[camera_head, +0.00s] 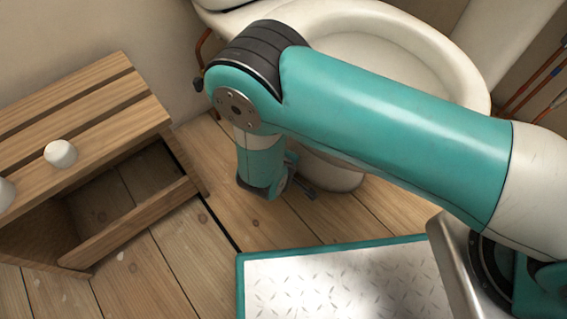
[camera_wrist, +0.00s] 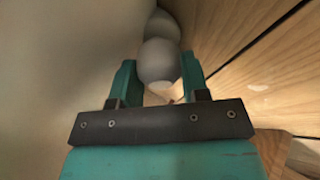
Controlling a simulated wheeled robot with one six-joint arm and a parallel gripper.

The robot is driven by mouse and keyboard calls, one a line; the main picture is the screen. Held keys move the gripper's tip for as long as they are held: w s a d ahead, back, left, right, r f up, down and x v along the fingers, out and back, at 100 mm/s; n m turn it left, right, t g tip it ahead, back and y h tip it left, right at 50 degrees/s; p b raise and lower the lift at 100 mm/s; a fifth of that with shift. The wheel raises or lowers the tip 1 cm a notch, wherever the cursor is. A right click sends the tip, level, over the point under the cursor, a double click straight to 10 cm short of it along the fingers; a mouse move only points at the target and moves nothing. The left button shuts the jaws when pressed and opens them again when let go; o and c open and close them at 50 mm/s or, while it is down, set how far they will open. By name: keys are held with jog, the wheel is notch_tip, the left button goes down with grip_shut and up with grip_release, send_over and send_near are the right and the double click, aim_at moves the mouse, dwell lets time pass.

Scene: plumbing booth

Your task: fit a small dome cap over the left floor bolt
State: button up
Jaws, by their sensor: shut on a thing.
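My gripper (camera_wrist: 160,82) is shut on a small pale dome cap (camera_wrist: 159,62), which sits between the two teal fingers in the wrist view. Beyond the cap is another pale rounded shape (camera_wrist: 164,25); I cannot tell what it is or whether they touch. In the head view my gripper (camera_head: 303,188) is low beside the pedestal (camera_head: 335,172) of the white toilet (camera_head: 425,60), partly hidden by my own arm. The held cap cannot be made out there. The left floor bolt is not visible in either view.
A slatted wooden bench (camera_head: 75,95) stands at the left, with one white cap (camera_head: 61,153) on it and another (camera_head: 4,194) at the picture's edge. Plank floor (camera_head: 170,255) is open between bench and toilet. Copper pipes (camera_head: 540,85) run at the right.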

jog(key=shift+w+d+f, duration=0.2)
jog(key=shift+f, duration=0.2)
jog(key=shift+w+d+f, duration=0.15)
jog(key=shift+d+f, duration=0.05)
jog(key=shift+f, duration=0.15)
jog(key=shift+w+d+b, duration=0.15)
jog(key=shift+b, duration=0.15)
jog(key=o, duration=0.8)
jog(key=shift+o, duration=0.8)
jog(key=p+v, duration=1.2)
jog(key=v, duration=0.6)
jog(key=shift+a, duration=0.35)
jog(key=shift+s+a+r, duration=0.1)
jog(key=shift+s+r, duration=0.2)
jog(key=shift+r, duration=0.1)
